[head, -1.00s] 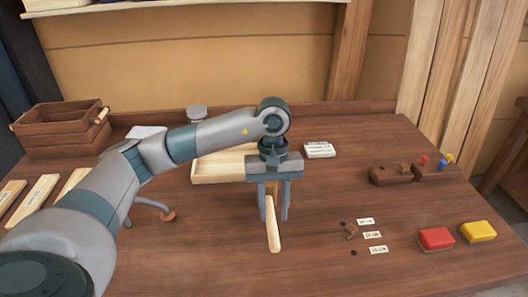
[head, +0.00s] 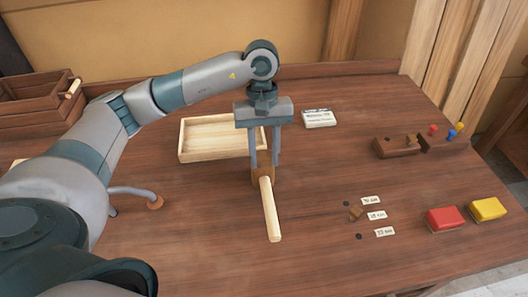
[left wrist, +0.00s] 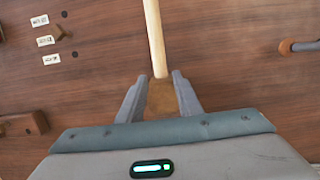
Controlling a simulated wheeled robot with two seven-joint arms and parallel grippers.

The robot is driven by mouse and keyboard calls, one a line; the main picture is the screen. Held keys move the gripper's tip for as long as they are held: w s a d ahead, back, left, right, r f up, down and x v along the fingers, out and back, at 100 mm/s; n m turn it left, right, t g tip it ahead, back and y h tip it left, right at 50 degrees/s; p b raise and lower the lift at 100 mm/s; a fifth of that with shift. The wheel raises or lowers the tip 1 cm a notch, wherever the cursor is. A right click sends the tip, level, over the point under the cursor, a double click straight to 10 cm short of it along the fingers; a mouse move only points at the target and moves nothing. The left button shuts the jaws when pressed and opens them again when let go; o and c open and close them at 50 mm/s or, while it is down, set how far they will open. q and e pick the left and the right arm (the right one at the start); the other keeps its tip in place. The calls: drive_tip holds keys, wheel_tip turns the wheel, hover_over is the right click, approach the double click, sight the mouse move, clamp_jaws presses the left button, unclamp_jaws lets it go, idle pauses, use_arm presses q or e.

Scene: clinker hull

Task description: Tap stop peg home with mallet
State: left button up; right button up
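The mallet has a brown head (head: 263,175) and a pale wooden handle (head: 270,212) pointing towards me. My left gripper (head: 265,166) points down with its fingertips on both sides of the head. In the left wrist view the fingers (left wrist: 160,88) press against the mallet head (left wrist: 160,98), and the handle (left wrist: 154,38) runs up out of frame. The mallet appears raised above the bench. A small brown stop peg (head: 356,213) stands up at the middle of a row of holes with white labels; its depth is unclear. My right gripper is out of view.
A pale shallow tray (head: 184,152) lies behind the mallet, a white card (head: 319,118) right of it. A brown block (head: 395,148) with coloured pegs is at back right. Red (head: 445,217) and yellow (head: 488,207) blocks sit front right. Bench between mallet and peg is clear.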

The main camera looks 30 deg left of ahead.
sight(265, 181)
use_arm(q)
drive_tip(key=shift+f, duration=0.15)
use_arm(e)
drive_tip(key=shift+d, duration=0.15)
